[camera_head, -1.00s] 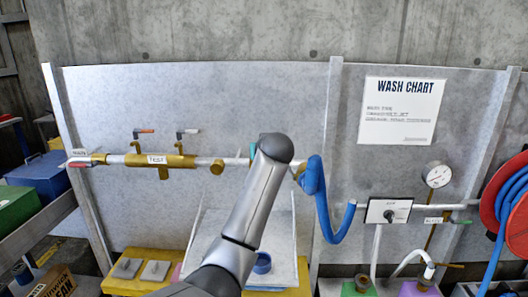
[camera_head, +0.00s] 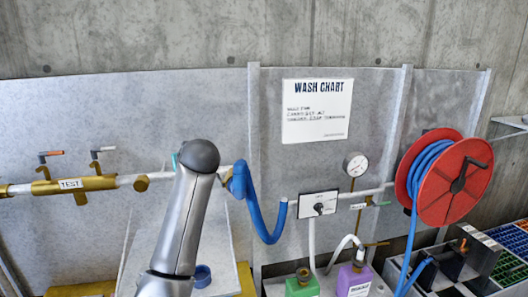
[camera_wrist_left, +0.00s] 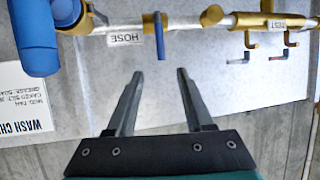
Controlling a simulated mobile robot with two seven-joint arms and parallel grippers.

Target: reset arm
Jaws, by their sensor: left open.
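My left arm (camera_head: 182,220) rises from the bottom of the head view in front of the pipe, and its gripper is hidden behind the arm there. In the left wrist view my left gripper (camera_wrist_left: 151,76) is open, with two dark fingers apart and nothing between them. Its fingers point at the wall panel, below a pipe in that picture. A blue lever (camera_wrist_left: 160,36) on the pipe stands just beyond the fingertips, beside a HOSE label (camera_wrist_left: 125,38). The gripper appears apart from the lever. My right gripper is in neither view.
The pipe carries a brass TEST section (camera_head: 70,184) at left. A blue hose (camera_head: 262,230), gauge (camera_head: 356,164) and dial box (camera_head: 318,204) are right of my arm. A red reel (camera_head: 450,200) stands out at right. Green (camera_head: 302,286) and purple (camera_head: 354,281) containers stand below.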

